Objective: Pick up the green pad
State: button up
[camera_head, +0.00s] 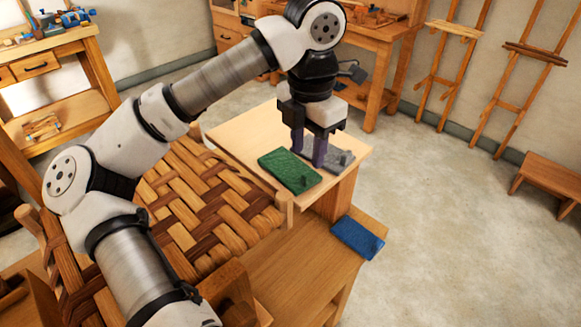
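The green pad (288,171) lies flat on a pale wooden table top (242,133), near its front right edge. A small dark green knob shows towards its near end. My gripper (309,158) points down at the far right end of the green pad, with its two purple-grey fingers apart. The right finger comes down between the green pad and a grey pad (333,167). The left finger is near the green pad's far end. Nothing is seen held between the fingers, and whether they touch either pad is unclear.
The grey pad, with its own knob, lies close beside the green one. A blue pad (357,238) lies on a lower wooden bench (301,262). A woven bark seat (196,203) stands left of the table. Easels (446,62) and a low stool (551,178) stand right; the floor between is clear.

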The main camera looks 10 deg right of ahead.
aim_at(309, 172)
jog(key=shift+s+d+f+p, duration=0.1)
jog(key=shift+f+p, duration=0.35)
jog(key=shift+f, duration=0.8)
jog(key=shift+s+d+f+p, duration=0.1)
jog(key=shift+f+p, duration=0.3)
jog(key=shift+f, duration=0.85)
jog(key=shift+w, duration=0.1)
grip_shut()
